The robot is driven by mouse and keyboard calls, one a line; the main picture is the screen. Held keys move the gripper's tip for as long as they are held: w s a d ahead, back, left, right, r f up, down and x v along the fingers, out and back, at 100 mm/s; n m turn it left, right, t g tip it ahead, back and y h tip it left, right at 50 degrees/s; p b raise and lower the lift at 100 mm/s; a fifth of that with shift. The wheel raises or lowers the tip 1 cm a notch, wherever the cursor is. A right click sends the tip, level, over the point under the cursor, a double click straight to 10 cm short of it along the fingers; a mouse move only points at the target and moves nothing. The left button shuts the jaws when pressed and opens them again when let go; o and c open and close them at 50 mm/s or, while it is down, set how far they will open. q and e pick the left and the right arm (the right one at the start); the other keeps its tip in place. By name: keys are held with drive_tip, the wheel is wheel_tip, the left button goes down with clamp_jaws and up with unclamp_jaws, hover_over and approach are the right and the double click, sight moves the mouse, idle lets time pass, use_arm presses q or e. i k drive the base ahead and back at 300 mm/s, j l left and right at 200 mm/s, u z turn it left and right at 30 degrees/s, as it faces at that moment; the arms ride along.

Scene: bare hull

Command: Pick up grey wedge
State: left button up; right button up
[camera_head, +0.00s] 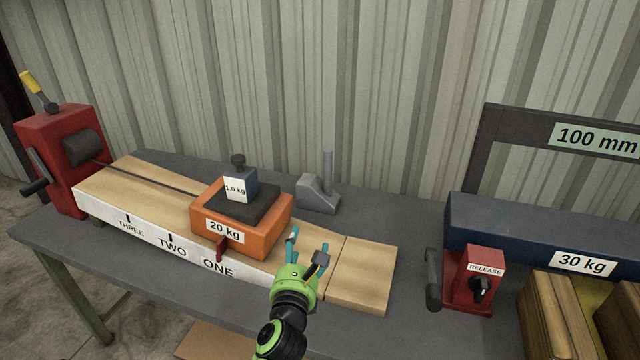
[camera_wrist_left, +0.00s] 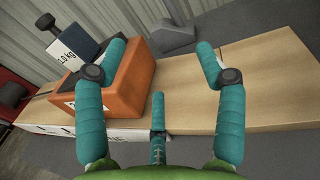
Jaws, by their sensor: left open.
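The grey wedge (camera_head: 318,193) stands on the grey bench behind the wooden ramp, with an upright grey post at its back. In the left wrist view part of the wedge (camera_wrist_left: 172,38) shows at the top, beyond the ramp's far edge. My left gripper (camera_head: 308,243) has teal fingers spread apart with nothing between them. It is over the near right part of the ramp, in front of the wedge and apart from it. The left wrist view also shows the open fingers (camera_wrist_left: 160,55). My right gripper is in neither view.
An orange 20 kg sled (camera_head: 254,238) with a 1.0 kg weight (camera_head: 240,186) sits on the wooden ramp (camera_head: 362,270), left of my gripper. A red winch (camera_head: 62,150) stands far left. A blue 30 kg beam (camera_head: 520,235) and red release box (camera_head: 478,275) are right.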

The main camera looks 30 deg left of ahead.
sight(313, 193)
drive_tip(key=i+j, duration=0.35)
drive_tip(key=i, duration=0.15)
drive_tip(key=i+j, duration=0.35)
drive_tip(key=i, duration=0.15)
